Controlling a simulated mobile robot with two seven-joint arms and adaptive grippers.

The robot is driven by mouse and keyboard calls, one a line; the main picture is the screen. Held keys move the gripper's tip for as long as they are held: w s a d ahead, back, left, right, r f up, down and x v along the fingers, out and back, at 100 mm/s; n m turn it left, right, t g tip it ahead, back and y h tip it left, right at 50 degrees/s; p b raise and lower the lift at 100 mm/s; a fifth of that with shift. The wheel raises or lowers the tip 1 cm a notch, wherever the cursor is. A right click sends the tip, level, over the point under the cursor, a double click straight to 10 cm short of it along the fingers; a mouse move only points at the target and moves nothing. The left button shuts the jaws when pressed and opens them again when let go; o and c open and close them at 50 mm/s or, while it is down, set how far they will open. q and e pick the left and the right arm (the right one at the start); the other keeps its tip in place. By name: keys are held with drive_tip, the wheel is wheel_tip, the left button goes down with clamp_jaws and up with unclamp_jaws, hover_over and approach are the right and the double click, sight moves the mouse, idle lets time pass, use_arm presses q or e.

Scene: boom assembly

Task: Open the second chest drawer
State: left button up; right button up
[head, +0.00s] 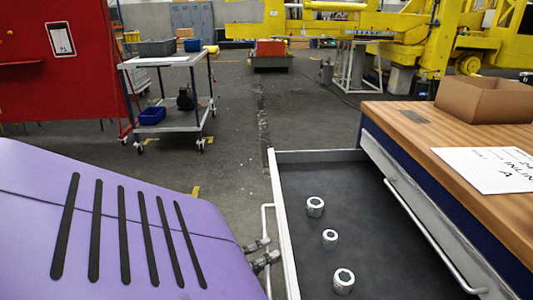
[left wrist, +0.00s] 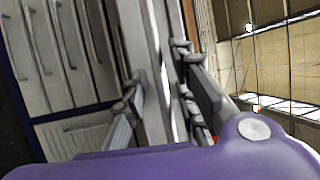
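The chest (head: 447,222) stands at the right under a wooden top. One drawer (head: 300,240) is pulled well out, with a dark floor and three metal sockets (head: 330,237) in it. A closed drawer with a long bar handle (head: 432,232) sits above it. The open drawer's own bar handle (head: 265,225) is on its left side in the head view. My left gripper (head: 264,255) is at this handle. In the left wrist view its two fingers (left wrist: 165,98) stand apart, on either side of the pale handle and drawer front; firm contact is not visible. My right gripper is out of view.
A cardboard box (head: 485,98) and a paper sheet (head: 490,168) lie on the wooden top (head: 410,128). A wheeled cart (head: 170,95) and a red panel (head: 60,90) stand at the back left. The floor (head: 235,160) between cart and drawer is clear.

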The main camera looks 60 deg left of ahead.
use_arm(q)
drive_tip(key=s+f, duration=0.2)
drive_tip(key=s, duration=0.9)
drive_tip(key=shift+s, duration=0.4)
drive_tip(key=shift+s+f, duration=0.1)
